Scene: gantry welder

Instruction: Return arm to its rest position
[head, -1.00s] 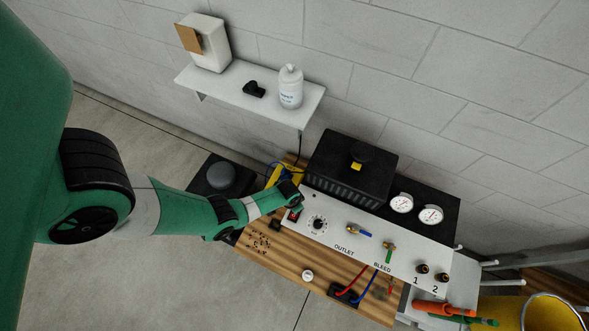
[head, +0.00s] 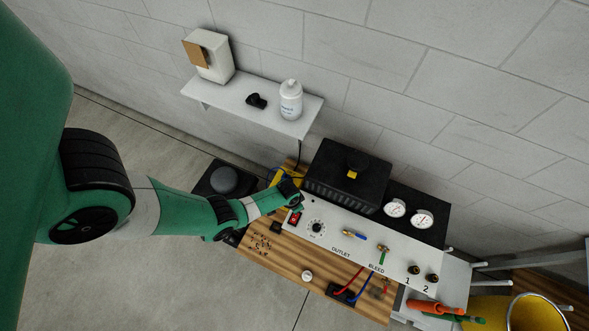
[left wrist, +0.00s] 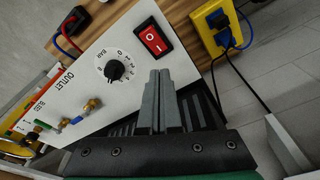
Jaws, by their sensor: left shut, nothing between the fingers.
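My left arm reaches in from the left in the head view, its gripper (head: 298,203) at the left end of a white control panel (head: 330,238). In the left wrist view my left gripper (left wrist: 158,76) has its two grey fingers shut together and empty. The fingertips appear just below a red rocker switch (left wrist: 153,37) and beside a black round dial knob (left wrist: 115,70). I cannot tell whether they touch the panel. The red switch also shows in the head view (head: 294,218), next to the gripper. My right gripper is not in view.
A black box (head: 345,175) and two gauges (head: 409,212) stand behind the panel. A wooden board (head: 285,262) lies in front. A yellow outlet block (left wrist: 217,28) with blue plugs is close to the gripper. A shelf (head: 215,93) holds a bottle (head: 291,100).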

